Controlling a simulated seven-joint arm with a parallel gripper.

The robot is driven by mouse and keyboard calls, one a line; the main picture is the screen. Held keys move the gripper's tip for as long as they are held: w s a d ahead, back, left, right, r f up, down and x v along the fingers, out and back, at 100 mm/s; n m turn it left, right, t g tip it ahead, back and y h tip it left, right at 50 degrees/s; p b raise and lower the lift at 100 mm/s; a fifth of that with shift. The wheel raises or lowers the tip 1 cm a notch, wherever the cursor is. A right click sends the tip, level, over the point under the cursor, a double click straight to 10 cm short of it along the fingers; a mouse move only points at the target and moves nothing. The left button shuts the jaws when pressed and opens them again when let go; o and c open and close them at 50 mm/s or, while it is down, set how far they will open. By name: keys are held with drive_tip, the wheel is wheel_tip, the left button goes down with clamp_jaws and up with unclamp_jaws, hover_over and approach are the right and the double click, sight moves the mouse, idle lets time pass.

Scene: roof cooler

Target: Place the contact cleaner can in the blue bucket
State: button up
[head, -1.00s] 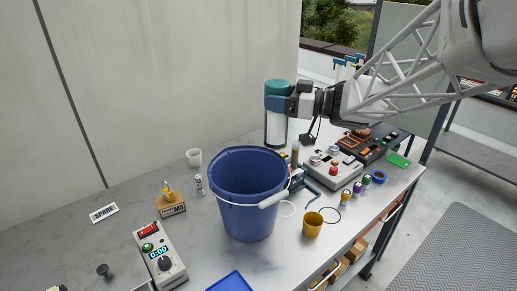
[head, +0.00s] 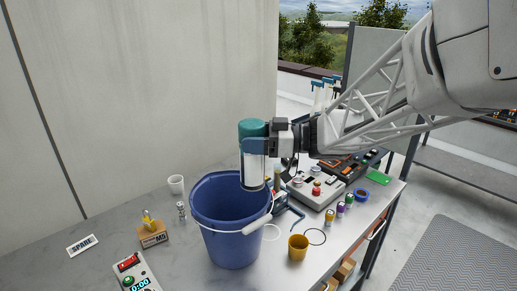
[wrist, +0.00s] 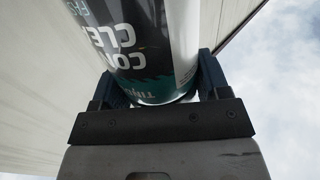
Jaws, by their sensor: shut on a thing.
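The contact cleaner can (head: 254,170) is white and dark with a teal top. It is upright in the head view, its lower end over the right rear rim of the blue bucket (head: 228,243). My gripper (head: 254,143) is shut around the can's upper part. In the wrist view, the can (wrist: 150,45) sits between the two blue fingers of my gripper (wrist: 155,85), with part of its lettering showing. The bucket stands on the bench with its white handle on the right side. Its inside is partly visible and looks empty there.
A yellow cup (head: 298,247) and a control box with a red button (head: 317,191) are at right. A timer box (head: 134,273) is in front left.

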sight(253, 178)
wheel_tip(253, 178, down, 12)
drive_tip(key=shift+r, duration=0.1)
idle(0.5)
drive_tip(key=shift+w+a+f, duration=0.2)
drive_tip(key=shift+w+a, duration=0.1)
drive_tip(key=shift+w, duration=0.3)
drive_tip(key=shift+w+a+f, duration=0.15)
drive_tip(key=shift+w+a, duration=0.15)
drive_tip(key=shift+w, duration=0.3)
drive_tip(key=shift+w+a+f, duration=0.2)
drive_tip(key=shift+w+a, duration=0.1)
drive_tip(key=shift+w, duration=0.3)
drive_tip(key=shift+f, duration=0.35)
drive_tip(key=o, duration=1.2)
drive_tip(key=shift+f, duration=0.15)
